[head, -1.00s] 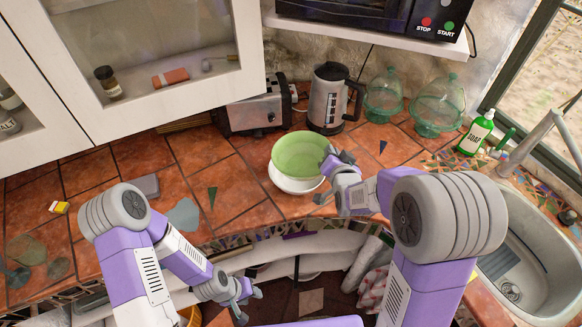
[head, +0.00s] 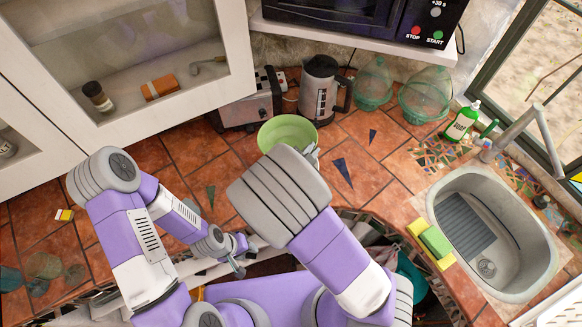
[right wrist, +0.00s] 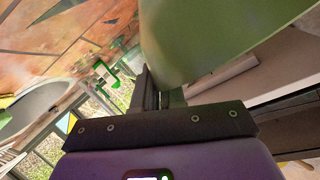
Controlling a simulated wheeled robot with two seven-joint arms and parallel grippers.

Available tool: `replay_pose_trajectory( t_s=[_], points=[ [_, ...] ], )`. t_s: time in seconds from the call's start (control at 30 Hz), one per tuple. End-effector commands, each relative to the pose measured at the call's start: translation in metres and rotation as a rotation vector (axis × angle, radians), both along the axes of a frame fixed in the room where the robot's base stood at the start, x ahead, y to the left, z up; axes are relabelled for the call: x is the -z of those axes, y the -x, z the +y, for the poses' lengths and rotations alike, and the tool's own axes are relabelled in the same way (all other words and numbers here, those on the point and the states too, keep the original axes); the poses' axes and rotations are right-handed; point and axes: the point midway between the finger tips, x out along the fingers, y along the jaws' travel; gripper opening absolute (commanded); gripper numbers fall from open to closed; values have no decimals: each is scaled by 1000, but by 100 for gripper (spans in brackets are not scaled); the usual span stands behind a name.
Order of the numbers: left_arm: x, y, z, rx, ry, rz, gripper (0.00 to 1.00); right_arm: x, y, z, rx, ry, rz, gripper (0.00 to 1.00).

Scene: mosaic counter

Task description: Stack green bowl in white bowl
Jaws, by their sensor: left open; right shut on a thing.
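The green bowl (head: 288,130) is at the back of the tiled counter, in front of the toaster and kettle. My right gripper (head: 312,154) is shut on its right rim. In the right wrist view the green bowl (right wrist: 215,35) fills the upper middle, with its wall at the fingers (right wrist: 150,92). The white bowl does not show now; my right arm covers the area just below the green bowl, so I cannot tell how the two bowls stand. My left gripper (head: 238,258) is open and empty near the counter's front edge, apart from the bowls.
The toaster (head: 250,106) and kettle (head: 318,88) stand close behind the bowl. Green glass domes (head: 425,97) and a soap bottle (head: 462,121) are to the right. A sink (head: 495,235) with a sponge (head: 435,241) beside it lies at the right. The counter's left part is mostly clear.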

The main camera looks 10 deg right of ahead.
Motion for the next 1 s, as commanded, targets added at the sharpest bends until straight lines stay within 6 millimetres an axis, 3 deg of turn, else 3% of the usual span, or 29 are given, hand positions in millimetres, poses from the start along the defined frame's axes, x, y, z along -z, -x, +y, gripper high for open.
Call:
replay_pose_trajectory(
  t_s=[0.17, 0.5, 0.9, 1.0],
  points=[
    [-11, 0, 0, 0, 0, 0, 43, -5, 17, -2, 76, -1, -4, 0],
    [-2, 0, 0, -1, 0, 1, 43, 47, 20, -3, 89, -1, -4, 0],
    [2, 0, 0, 0, 0, 0, 43, 91, 20, -3, 88, -2, -3, 0],
    [2, 0, 0, 0, 0, 0, 43, 95, 20, -3, 89, -5, -5, 0]
  ],
)
